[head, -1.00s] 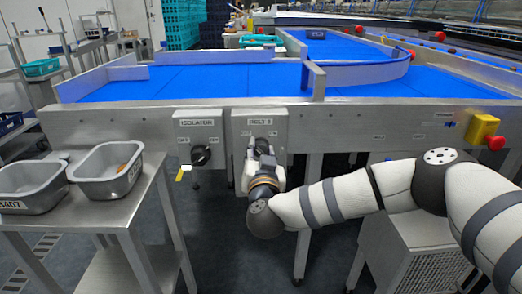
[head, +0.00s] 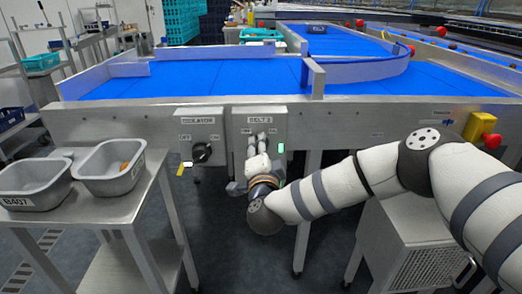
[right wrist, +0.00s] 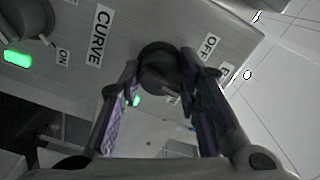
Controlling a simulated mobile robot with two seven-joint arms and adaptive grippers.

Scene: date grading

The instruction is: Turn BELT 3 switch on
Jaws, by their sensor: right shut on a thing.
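A grey switch box (head: 239,119) hangs on the conveyor's front, its label reading BELT with a blurred digit. My right gripper (head: 261,138) is up against its front and mostly hides the knob. In the right wrist view, my right gripper (right wrist: 168,82) is shut on a dark round knob (right wrist: 158,72), one finger at each side. An OFF label (right wrist: 208,45) is beside it. A green lamp (head: 281,147) shows at the right of the box. My left gripper is not in view.
An ISOLATOR box (head: 199,120) with a black knob (head: 201,153) stands just left. A steel side table (head: 100,215) holds two metal bins at the left. A yellow box with a red emergency button (head: 490,140) is at the right. The blue belt (head: 200,78) is above.

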